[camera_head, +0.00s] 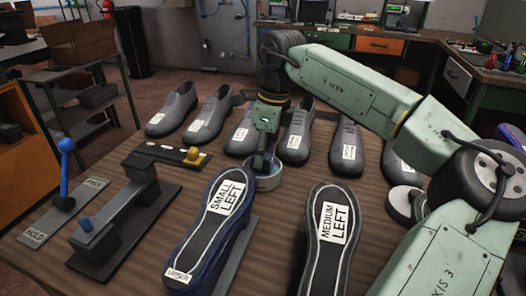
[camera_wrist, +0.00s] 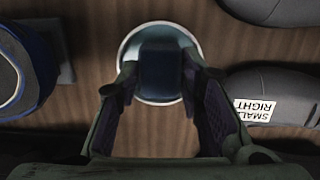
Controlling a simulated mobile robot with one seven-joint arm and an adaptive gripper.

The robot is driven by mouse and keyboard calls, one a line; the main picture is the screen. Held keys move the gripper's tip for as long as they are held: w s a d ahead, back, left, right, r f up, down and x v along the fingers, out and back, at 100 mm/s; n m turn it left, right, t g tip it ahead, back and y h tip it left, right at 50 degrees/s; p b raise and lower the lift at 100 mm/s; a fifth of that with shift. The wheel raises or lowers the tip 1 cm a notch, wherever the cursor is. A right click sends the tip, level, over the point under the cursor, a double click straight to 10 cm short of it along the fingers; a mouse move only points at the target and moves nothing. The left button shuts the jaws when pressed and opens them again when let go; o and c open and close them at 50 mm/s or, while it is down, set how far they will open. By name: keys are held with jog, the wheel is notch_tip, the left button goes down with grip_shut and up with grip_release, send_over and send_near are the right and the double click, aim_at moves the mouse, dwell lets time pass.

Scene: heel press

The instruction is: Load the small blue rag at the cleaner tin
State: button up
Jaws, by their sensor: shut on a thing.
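The cleaner tin (camera_head: 268,183) is a small round grey can standing on the wooden table behind the SMALL LEFT sole. It also shows in the wrist view (camera_wrist: 127,46) as a pale-rimmed circle. My gripper (camera_head: 263,163) points down at the tin, its fingertips at about the height of the rim. In the wrist view the fingers (camera_wrist: 160,88) are closed on the small blue rag (camera_wrist: 161,70), a dark blue block. The rag covers the tin's middle in that view. I cannot tell whether the rag touches the cleaner inside.
A SMALL LEFT sole (camera_head: 214,225) and a MEDIUM LEFT sole (camera_head: 327,240) stand in front. Several grey shoes (camera_head: 207,119) line the back. A blue-knobbed lever (camera_head: 65,165) and a dark press (camera_head: 127,210) stand at the left. A yellow-knobbed plate (camera_head: 165,152) lies left of the tin.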

jog(key=shift+f+b, duration=0.3)
jog(key=shift+f, duration=0.2)
dwell(1.1)
jog(key=shift+r, duration=0.1)
notch_tip(320, 180, up, 5)
jog(key=p, duration=0.3)
jog(key=shift+f+p, duration=0.2)
jog(key=shift+p, duration=0.1)
jog(key=shift+r, duration=1.1)
